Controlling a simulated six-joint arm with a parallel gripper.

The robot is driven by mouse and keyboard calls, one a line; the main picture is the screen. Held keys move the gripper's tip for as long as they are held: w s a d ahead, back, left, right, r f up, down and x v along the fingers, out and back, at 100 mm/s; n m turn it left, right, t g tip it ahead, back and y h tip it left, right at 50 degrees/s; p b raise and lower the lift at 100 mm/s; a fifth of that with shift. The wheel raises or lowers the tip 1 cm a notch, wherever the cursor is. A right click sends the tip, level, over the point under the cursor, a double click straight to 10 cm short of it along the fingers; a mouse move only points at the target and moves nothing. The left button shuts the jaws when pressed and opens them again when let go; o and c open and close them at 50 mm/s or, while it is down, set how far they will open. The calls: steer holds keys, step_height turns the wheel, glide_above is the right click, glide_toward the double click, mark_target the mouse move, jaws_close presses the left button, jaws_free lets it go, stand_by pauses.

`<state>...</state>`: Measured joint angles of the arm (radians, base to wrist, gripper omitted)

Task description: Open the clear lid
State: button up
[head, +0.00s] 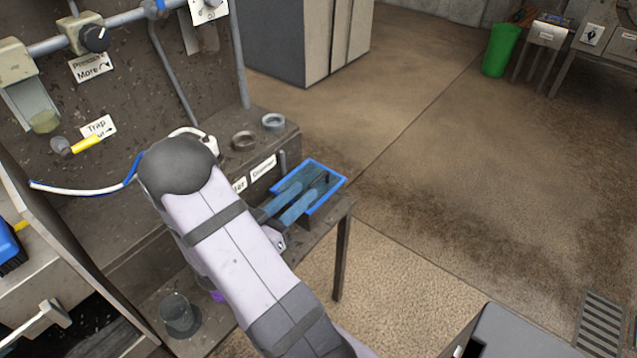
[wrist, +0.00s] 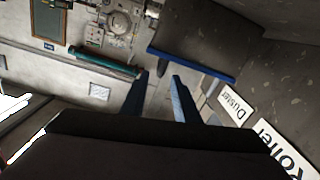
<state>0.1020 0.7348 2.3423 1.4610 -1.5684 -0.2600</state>
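A blue-rimmed box or lid frame (head: 330,169) sits at the far right end of the grimy counter in the head view. A clear pane inside the rim is hard to make out, so I cannot tell the lid's exact position. My gripper (head: 316,178) has two blue fingers, spread apart with nothing between them. In the head view they overlap the inside of the blue rim; contact cannot be told. In the wrist view, my gripper (wrist: 160,75) also shows open, just below a dark panel with a blue edge (wrist: 190,65).
A glass jar (head: 178,315) stands on the lower shelf.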

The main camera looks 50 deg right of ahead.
mark_target(311, 186)
steer(key=shift+d, duration=3.7)
jaws_close()
